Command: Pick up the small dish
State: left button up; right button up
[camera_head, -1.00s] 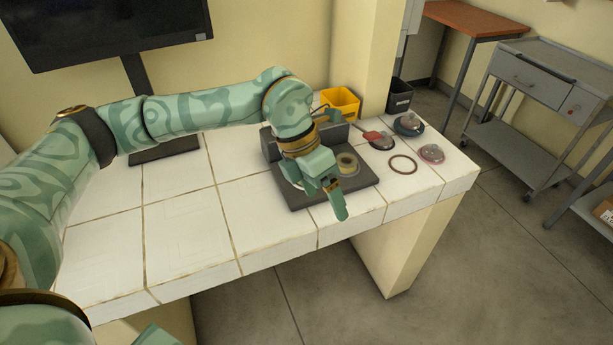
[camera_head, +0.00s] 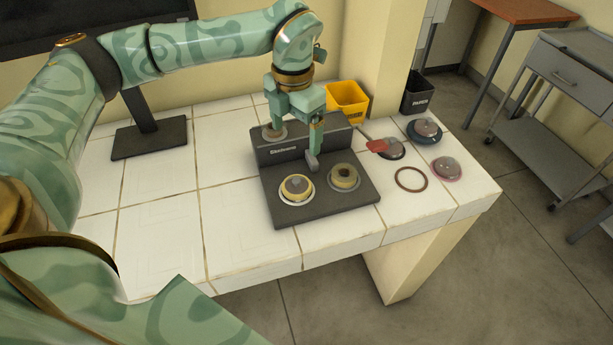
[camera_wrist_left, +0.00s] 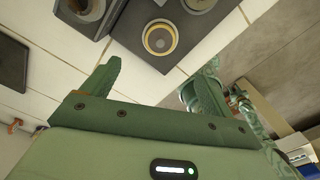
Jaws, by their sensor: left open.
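A dark grey stand (camera_head: 325,213) with a raised back block is on the white tiled bench. I cannot tell which is the small dish. My left gripper (camera_head: 294,145) is open and empty, pointing down over the back block. In the left wrist view the open gripper (camera_wrist_left: 155,70) has a ringed dish (camera_wrist_left: 160,38) beyond its fingertips. My right gripper is not in view.
Right of the stand are a brown ring (camera_head: 411,179), a dark dish with a red piece (camera_head: 390,149), a dark lidded dish (camera_head: 425,131) and a pinkish dish (camera_head: 446,168). A yellow bin (camera_head: 347,101) and a black bin (camera_head: 418,93) stand behind.

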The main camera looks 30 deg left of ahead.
pick_arm(q)
jog(key=b, duration=0.2)
send_over(296, 180)
notch_tip(296, 180, down, 9)
jog(key=shift+f, duration=0.6)
notch_tip(296, 180, down, 5)
jog(key=shift+f+b, duration=0.1)
jog(key=shift+b, duration=0.95)
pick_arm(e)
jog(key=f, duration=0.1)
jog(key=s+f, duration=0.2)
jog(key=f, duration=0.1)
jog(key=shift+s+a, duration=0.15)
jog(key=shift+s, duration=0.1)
pick_arm(q)
jog(key=c, duration=1.1)
jog(key=shift+r, duration=0.2)
